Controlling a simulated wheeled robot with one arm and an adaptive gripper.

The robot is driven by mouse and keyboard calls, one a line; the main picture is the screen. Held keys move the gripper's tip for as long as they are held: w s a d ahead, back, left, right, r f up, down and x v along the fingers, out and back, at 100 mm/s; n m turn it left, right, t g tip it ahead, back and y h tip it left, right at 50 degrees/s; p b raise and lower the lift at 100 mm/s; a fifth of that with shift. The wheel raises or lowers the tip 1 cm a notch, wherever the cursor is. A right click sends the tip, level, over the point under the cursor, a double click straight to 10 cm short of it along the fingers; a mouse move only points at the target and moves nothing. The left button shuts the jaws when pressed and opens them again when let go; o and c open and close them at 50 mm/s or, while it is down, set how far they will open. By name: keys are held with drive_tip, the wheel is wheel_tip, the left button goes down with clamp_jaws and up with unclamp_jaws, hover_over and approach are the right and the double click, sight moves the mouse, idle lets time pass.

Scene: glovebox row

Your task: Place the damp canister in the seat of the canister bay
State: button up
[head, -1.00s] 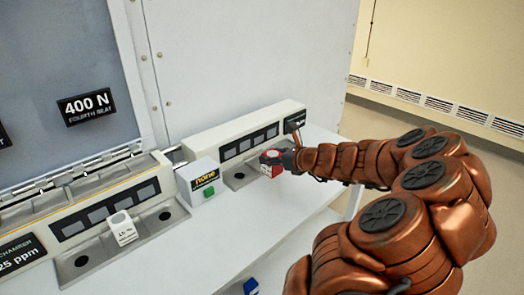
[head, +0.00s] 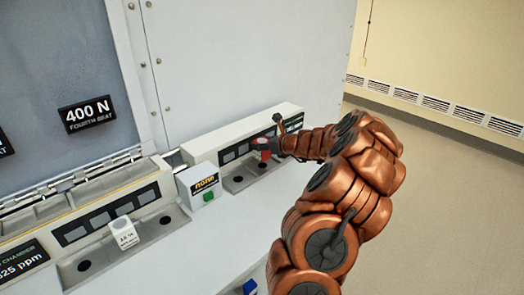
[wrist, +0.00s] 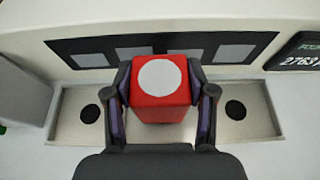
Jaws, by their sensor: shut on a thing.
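My gripper (wrist: 160,105) is shut on a red canister (wrist: 160,112) with a white round patch on top. In the head view the red canister (head: 264,147) hangs above the recessed strip of the right-hand bay (head: 228,170), close to its panel. In the wrist view this strip (wrist: 70,128) shows one dark round seat at left (wrist: 90,114) and one at right (wrist: 235,110). The canister hides the part of the strip between them. I see no wording that marks the canister as damp.
A white box with a "none" display and green button (head: 199,184) stands left of this bay. Further left, another bay (head: 75,262) holds a white labelled canister (head: 123,233). A small blue object (head: 250,286) shows low down.

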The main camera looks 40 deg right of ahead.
sight(267, 151)
drive_tip(key=shift+f, duration=1.65)
drive_tip(key=shift+f, duration=0.15)
drive_tip(key=o, duration=1.2)
drive_tip(key=shift+o, duration=0.2)
drive_tip(key=v, duration=1.2)
drive_tip(key=shift+r+b, duration=0.2)
drive_tip(key=shift+b, duration=0.25)
